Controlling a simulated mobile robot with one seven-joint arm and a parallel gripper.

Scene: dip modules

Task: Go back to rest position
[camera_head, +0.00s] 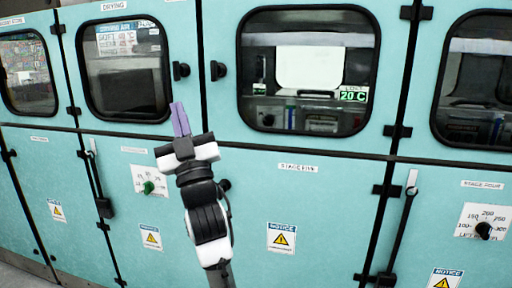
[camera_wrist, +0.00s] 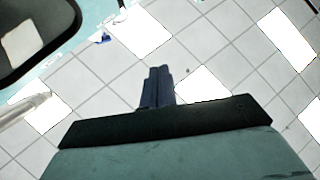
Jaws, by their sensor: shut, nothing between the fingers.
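My gripper (camera_head: 180,119) is raised in front of the teal cabinets, left of the middle in the head view. Its purple-grey fingers point up and lie together with nothing between them. In the wrist view the shut fingers (camera_wrist: 157,87) stand out past the dark gripper body, with the pale panelled surface behind them. The gripper appears apart from the cabinets, though the exact gap cannot be told.
A row of teal cabinet doors (camera_head: 330,225) fills the head view. They have dark windows (camera_head: 125,75), black handles (camera_head: 217,70), a green knob (camera_head: 149,187), a black knob (camera_head: 483,230) and long levers (camera_head: 398,235). A green "20 C" display (camera_head: 354,95) shows behind the middle window.

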